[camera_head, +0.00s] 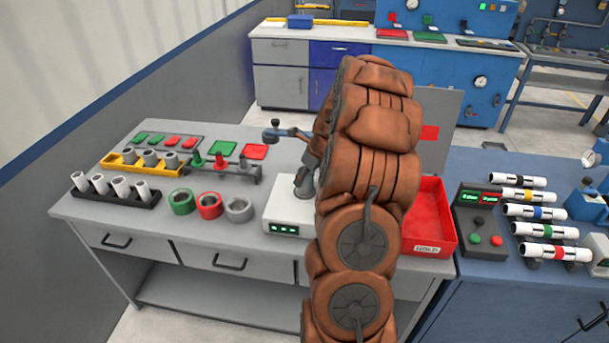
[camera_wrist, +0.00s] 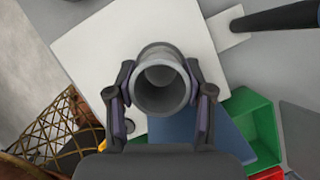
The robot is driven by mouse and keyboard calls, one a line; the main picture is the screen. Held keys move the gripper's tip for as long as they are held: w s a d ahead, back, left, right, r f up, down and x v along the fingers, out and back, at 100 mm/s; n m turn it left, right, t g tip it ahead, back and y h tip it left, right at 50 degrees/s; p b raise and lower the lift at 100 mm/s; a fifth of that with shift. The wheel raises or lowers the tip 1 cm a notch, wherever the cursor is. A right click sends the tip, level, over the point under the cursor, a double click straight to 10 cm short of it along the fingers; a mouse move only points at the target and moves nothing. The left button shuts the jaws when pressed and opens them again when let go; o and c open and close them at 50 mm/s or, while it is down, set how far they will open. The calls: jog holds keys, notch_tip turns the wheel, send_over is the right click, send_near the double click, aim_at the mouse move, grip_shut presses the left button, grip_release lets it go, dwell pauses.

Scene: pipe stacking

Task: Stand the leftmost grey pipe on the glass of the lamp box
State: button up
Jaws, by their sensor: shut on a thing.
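My gripper (camera_wrist: 160,92) is shut on a grey pipe (camera_wrist: 160,57), seen nearly end-on in the wrist view, with a finger on each side. In the head view my gripper (camera_head: 304,184) is over the white box (camera_head: 285,221) with green lights on its front; my own arm hides part of this box. A white flat surface (camera_wrist: 90,50) lies beneath the pipe in the wrist view. I cannot tell whether the pipe touches it. No glass is clearly visible.
A black rack (camera_head: 150,203) of pale pipes and a yellow rack (camera_head: 118,166) of grey pipes stand at the left. A red bin (camera_head: 432,240) is right of my arm.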

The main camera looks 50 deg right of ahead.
jog(key=shift+f, duration=0.55)
dwell(0.6)
jog(key=o, duration=1.2)
jog(key=shift+o, duration=0.2)
jog(key=v, duration=1.2)
